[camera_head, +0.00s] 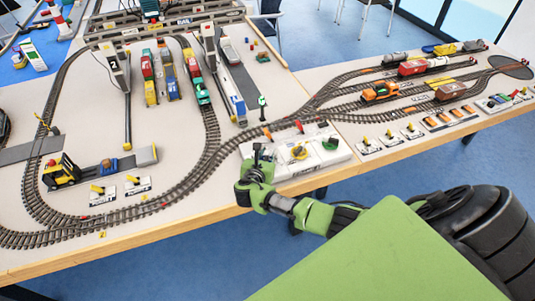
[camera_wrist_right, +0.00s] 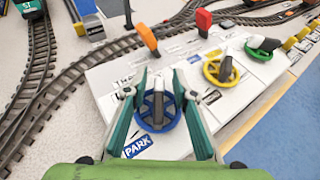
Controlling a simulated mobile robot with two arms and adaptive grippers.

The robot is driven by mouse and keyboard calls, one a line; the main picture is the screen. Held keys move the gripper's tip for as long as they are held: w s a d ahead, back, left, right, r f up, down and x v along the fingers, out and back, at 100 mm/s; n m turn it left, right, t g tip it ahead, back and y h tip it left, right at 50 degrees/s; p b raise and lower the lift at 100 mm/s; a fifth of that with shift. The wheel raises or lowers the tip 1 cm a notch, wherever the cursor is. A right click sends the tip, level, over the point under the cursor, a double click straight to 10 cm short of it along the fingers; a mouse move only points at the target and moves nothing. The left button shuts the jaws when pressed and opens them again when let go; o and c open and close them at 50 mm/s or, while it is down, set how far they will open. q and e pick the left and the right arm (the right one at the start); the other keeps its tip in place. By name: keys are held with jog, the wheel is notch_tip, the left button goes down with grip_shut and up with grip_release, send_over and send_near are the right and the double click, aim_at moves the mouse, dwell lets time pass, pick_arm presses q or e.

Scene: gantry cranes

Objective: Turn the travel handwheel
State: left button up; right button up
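A white control panel (camera_head: 322,160) at the table's front edge carries three handwheels: blue (camera_wrist_right: 153,110), yellow (camera_wrist_right: 221,71) and green (camera_wrist_right: 262,47). The yellow wheel (camera_head: 299,152) and green wheel (camera_head: 330,143) also show in the head view; the blue one is mostly hidden there by my right gripper (camera_head: 260,163). In the wrist view my right gripper (camera_wrist_right: 160,88) is open, with one finger on each side of the blue wheel, close to its rim. I cannot read which wheel is marked travel. My left gripper is not in view.
Orange (camera_wrist_right: 147,38) and red (camera_wrist_right: 204,20) levers stand behind the wheels on the panel. A "PARK" label (camera_wrist_right: 138,146) lies near the blue wheel. Model tracks (camera_head: 210,140) with trains run behind and left. Blue floor lies beyond the table's front edge.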

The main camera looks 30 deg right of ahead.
jog(key=shift+a, duration=0.15)
jog(key=v, duration=1.1)
jog(key=shift+s+a+r, duration=0.2)
jog(key=shift+s+a, duration=0.05)
jog(key=shift+s, duration=0.05)
jog(key=shift+o, duration=0.4)
